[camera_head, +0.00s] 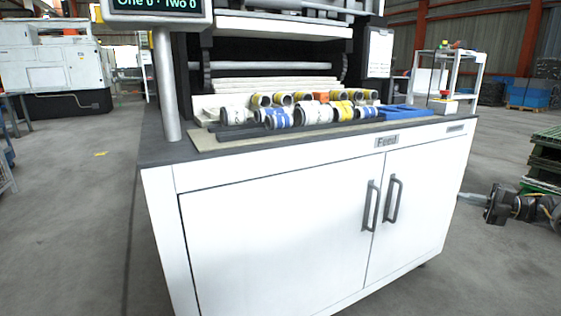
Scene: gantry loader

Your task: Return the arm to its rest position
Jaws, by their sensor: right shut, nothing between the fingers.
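My right gripper (468,198) is at the right of the head view, beside the right end of the white cabinet (290,220) and below its top. It is shut and empty, with its fingers pointing left toward the cabinet. Part of my right arm shows behind it at the right edge. My left gripper and left arm are not in view.
On the cabinet's dark top stand several rolls with yellow and blue bands (278,121) and a blue tray (405,112). A post carries a display (157,8). Green stacked crates (545,158) stand at the far right. The floor at the left is mostly open.

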